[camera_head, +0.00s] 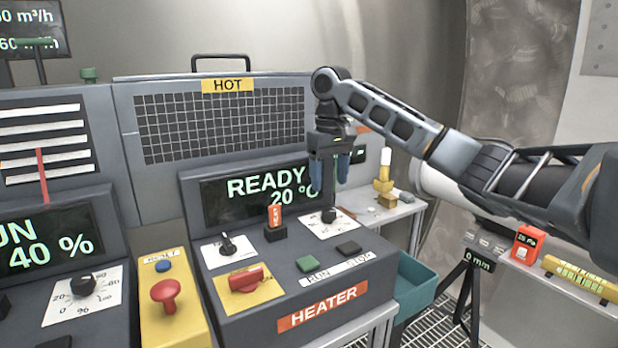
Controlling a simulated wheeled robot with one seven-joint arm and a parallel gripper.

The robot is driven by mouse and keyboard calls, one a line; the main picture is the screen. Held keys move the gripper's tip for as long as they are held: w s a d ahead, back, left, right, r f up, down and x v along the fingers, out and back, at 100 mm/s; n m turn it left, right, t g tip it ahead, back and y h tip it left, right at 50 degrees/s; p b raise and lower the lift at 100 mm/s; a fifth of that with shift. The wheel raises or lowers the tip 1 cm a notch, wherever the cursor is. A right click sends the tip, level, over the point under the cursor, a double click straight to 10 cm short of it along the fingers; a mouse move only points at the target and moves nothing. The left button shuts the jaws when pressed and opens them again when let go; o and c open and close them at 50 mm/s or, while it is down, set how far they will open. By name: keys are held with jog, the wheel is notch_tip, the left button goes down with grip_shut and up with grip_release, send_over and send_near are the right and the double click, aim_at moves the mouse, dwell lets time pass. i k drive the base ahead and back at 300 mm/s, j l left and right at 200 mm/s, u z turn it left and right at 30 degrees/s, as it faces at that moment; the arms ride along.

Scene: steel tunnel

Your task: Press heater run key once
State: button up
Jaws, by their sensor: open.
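The heater panel (253,306) is a dark grey console with an orange HEATER label. Its green run key (308,264) sits above the RUN lettering, left of a dark stop key (348,248). The display (252,200) reads READY and 20 °C, partly covered by my gripper. My gripper (329,182) points down in front of the display's right end, above and behind the run key and apart from it. Its two blue fingers are spread, with nothing between them.
A red switch (245,279) on a yellow plate, a black knob (228,246) and an orange-tagged key (275,222) stand left of the run key. A dial (329,215) lies below my gripper. A teal bin (415,283) hangs at right.

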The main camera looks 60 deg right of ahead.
aim_at(307, 264)
jog(key=k, duration=1)
